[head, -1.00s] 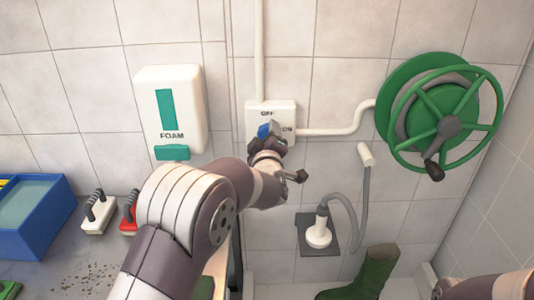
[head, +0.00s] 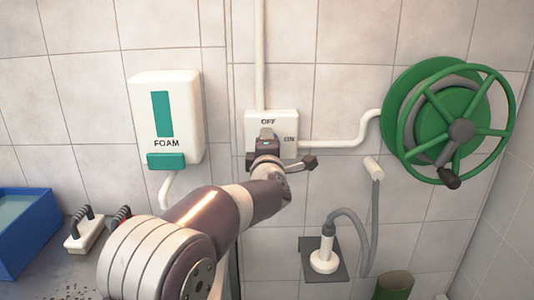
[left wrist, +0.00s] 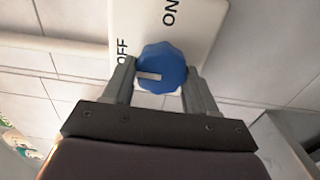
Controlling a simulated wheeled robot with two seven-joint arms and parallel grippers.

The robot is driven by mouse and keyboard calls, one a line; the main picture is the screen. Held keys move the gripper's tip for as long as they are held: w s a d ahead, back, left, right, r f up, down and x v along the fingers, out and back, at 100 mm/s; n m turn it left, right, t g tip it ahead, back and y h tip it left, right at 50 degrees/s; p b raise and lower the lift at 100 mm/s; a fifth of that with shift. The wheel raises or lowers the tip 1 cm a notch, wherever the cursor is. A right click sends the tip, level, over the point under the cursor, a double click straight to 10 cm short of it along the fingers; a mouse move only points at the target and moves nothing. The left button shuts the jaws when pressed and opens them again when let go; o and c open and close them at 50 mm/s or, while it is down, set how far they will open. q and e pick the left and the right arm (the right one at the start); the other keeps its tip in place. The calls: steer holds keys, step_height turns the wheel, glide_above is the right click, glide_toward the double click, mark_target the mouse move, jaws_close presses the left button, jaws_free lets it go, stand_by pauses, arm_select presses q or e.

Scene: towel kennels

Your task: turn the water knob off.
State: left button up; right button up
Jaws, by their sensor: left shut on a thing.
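The blue water knob (left wrist: 160,68) sits on a white wall plate (head: 285,120) marked OFF at the top and ON at the right. In the left wrist view its white pointer line points left, to the side where OFF is printed. My left gripper (head: 266,136) reaches the plate from below. Its two fingers are on either side of the knob, shut on it. In the head view the gripper hides most of the knob. My right gripper is not in view.
A white foam dispenser (head: 178,110) hangs left of the plate. A green hose reel (head: 440,125) is on the wall to the right, with a white pipe (head: 340,141) running to the plate. A spray head (head: 325,255) hangs below. A blue tub (head: 30,235) stands at far left.

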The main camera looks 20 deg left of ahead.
arm_select(q)
steer(key=shift+f, duration=0.1)
stand_by(0.4)
steer(key=o, duration=1)
steer(key=shift+s, duration=0.15)
steer(key=b+v, duration=0.1)
steer(key=v, duration=1.1)
steer(key=shift+s, duration=0.25)
